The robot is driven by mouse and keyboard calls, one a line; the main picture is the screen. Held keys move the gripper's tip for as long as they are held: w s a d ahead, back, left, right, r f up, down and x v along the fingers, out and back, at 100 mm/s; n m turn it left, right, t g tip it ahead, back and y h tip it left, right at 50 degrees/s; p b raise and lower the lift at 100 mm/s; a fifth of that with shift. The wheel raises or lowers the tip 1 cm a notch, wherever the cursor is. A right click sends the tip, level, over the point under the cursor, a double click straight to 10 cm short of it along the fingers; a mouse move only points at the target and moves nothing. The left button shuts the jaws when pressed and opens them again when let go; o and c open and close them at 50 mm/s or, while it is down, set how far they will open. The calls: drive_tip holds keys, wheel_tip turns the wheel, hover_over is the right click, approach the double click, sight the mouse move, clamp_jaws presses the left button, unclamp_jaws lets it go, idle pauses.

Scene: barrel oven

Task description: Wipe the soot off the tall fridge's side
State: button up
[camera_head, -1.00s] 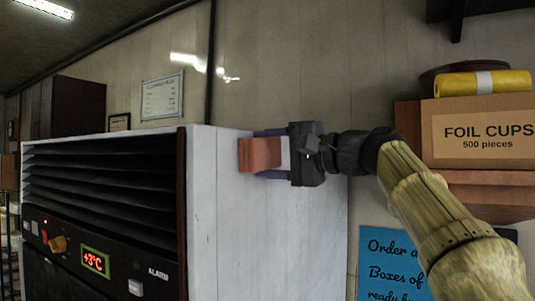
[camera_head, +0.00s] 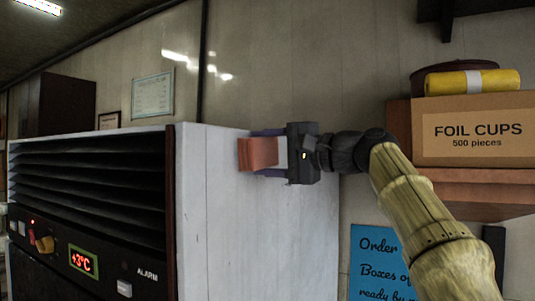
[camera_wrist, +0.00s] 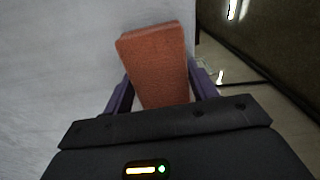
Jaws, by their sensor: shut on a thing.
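My gripper (camera_head: 262,154) is shut on an orange-brown sponge block (camera_head: 257,153). The block also shows between the purple fingers in the wrist view (camera_wrist: 156,65). The tall fridge (camera_head: 230,230) fills the lower left of the head view, its pale side facing my arm. My gripper holds the block at the upper part of this side, near the top edge. I cannot tell whether the block touches the panel. The panel has faint grey streaks and thin dark lines; I see no clear soot patch. The panel behind the block and gripper is hidden.
A foil cups carton (camera_head: 478,129) with a yellow roll (camera_head: 472,81) on top stands on the right, close to my arm. A blue sign (camera_head: 378,262) hangs below it. A dark bracket juts from the wall at upper right.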

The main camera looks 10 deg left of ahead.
sight(253, 153)
drive_tip(key=shift+s+a+b, duration=0.35)
drive_tip(key=shift+s+b, duration=0.05)
drive_tip(key=shift+s, duration=0.4)
drive_tip(key=shift+s+a+b, duration=0.35)
drive_tip(key=shift+s, duration=0.45)
drive_tip(key=shift+s+a+f+b, duration=0.1)
drive_tip(key=shift+s+a+b, duration=0.05)
drive_tip(key=shift+s+b, duration=0.15)
drive_tip(key=shift+s+a+b, duration=0.15)
drive_tip(key=shift+s, duration=0.25)
drive_tip(key=shift+s+a, duration=0.3)
drive_tip(key=shift+s, duration=0.5)
drive_tip(key=shift+s+a+b, duration=0.35)
drive_tip(key=shift+s+b, duration=0.05)
drive_tip(key=shift+s, duration=0.35)
drive_tip(key=shift+s+a+b, duration=0.3)
drive_tip(key=shift+s+b, duration=0.05)
drive_tip(key=shift+s, duration=0.4)
drive_tip(key=shift+s, duration=0.1)
drive_tip(key=shift+s+a+b, duration=0.25)
drive_tip(key=shift+s+a, duration=0.05)
drive_tip(key=shift+s, duration=0.45)
drive_tip(key=shift+s+a+b, duration=0.25)
drive_tip(key=shift+s+a, duration=0.05)
drive_tip(key=shift+s, duration=0.4)
